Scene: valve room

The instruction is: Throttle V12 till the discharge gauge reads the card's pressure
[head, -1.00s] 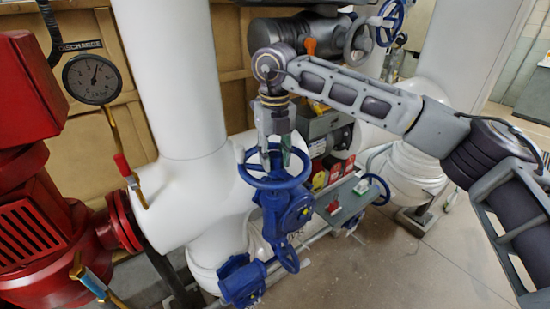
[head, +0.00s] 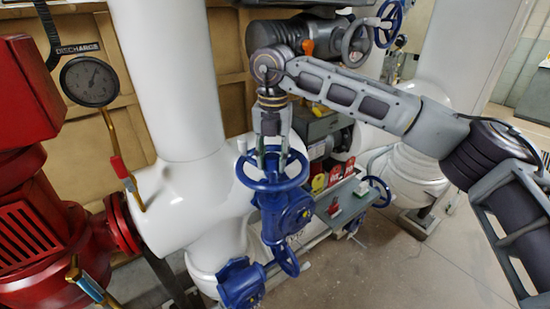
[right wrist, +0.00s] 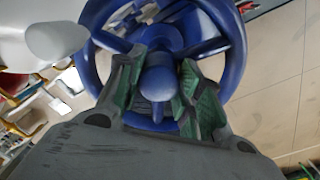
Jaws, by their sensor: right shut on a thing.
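The blue handwheel (head: 272,187) tops a blue valve body (head: 285,215) beside the white pipe. My right gripper (head: 272,160) points down inside the rim, shut on the handwheel. In the right wrist view, the green-padded fingers (right wrist: 158,80) lie on either side of the hub area, within the blue rim (right wrist: 238,50). No card or V12 tag is legible. My left gripper is out of view.
A red pump (head: 30,220) stands at the left. A thin brass gauge line with a red handle (head: 119,167) runs down to the white pipe. A grey shelf (head: 345,203) with small items is right of the valve. The floor (head: 400,270) at lower right is clear.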

